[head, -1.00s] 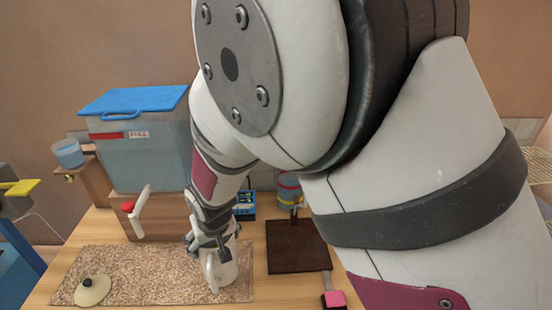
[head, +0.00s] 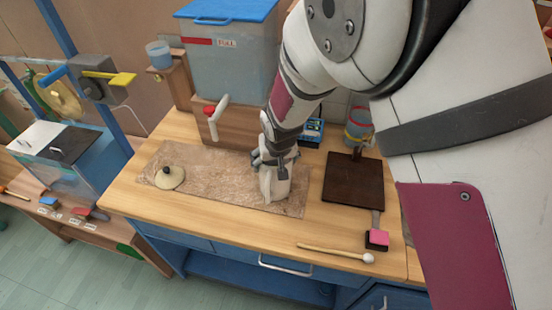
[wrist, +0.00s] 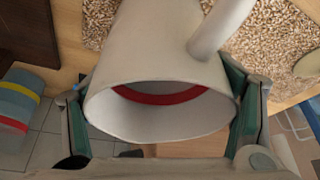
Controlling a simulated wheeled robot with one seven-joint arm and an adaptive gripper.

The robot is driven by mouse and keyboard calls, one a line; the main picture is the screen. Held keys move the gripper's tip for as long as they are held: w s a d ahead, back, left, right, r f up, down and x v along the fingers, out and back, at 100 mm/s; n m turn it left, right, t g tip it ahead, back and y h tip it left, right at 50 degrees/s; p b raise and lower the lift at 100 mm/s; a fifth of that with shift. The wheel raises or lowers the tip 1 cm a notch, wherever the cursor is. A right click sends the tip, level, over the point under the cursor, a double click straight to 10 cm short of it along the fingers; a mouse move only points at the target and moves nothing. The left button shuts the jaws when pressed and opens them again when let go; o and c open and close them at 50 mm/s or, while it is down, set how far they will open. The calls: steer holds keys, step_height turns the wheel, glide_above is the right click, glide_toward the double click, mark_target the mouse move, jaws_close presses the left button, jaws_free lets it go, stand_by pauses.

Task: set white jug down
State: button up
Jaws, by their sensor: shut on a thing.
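The white jug (head: 274,186) is in my gripper (head: 276,160), over the right part of the speckled mat (head: 222,184). In the wrist view the jug (wrist: 160,45) fills the middle, with its wide mouth toward the camera, a red band inside and a handle at upper right. The green-padded fingers of my gripper (wrist: 165,105) press on both sides of its rim. The jug looks roughly upright in the head view. I cannot tell whether its base touches the mat.
A round lid with a dark knob (head: 168,177) lies on the mat's left. A dark board (head: 353,182) and striped cup (head: 358,126) stand to the right. A mallet (head: 335,252) lies near the front edge. A blue-lidded tank (head: 232,60) stands behind.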

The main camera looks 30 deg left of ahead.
steer(key=o, duration=2)
steer(key=shift+c, duration=0.2)
steer(key=v, duration=1.2)
steer(key=w+d+r+m, duration=0.1)
steer(key=d+r+m, duration=0.1)
steer(key=d+r, duration=0.8)
steer(key=w+d+r+m, duration=0.2)
steer(key=d+r, duration=0.3)
steer(key=d, duration=0.9)
steer(key=s+d+r+m+t+h, duration=0.1)
steer(key=s+d+r+m, duration=0.1)
steer(key=s+d, duration=0.5)
steer(key=s+d+r+m+t+h, duration=0.1)
steer(key=s+d+r+m+h, duration=0.1)
steer(key=s+d, duration=0.6)
steer(key=d+r, duration=0.1)
steer(key=d, duration=0.3)
steer(key=shift+s+d, duration=0.25)
steer(key=shift+d, duration=0.15)
steer(key=shift+r, duration=0.15)
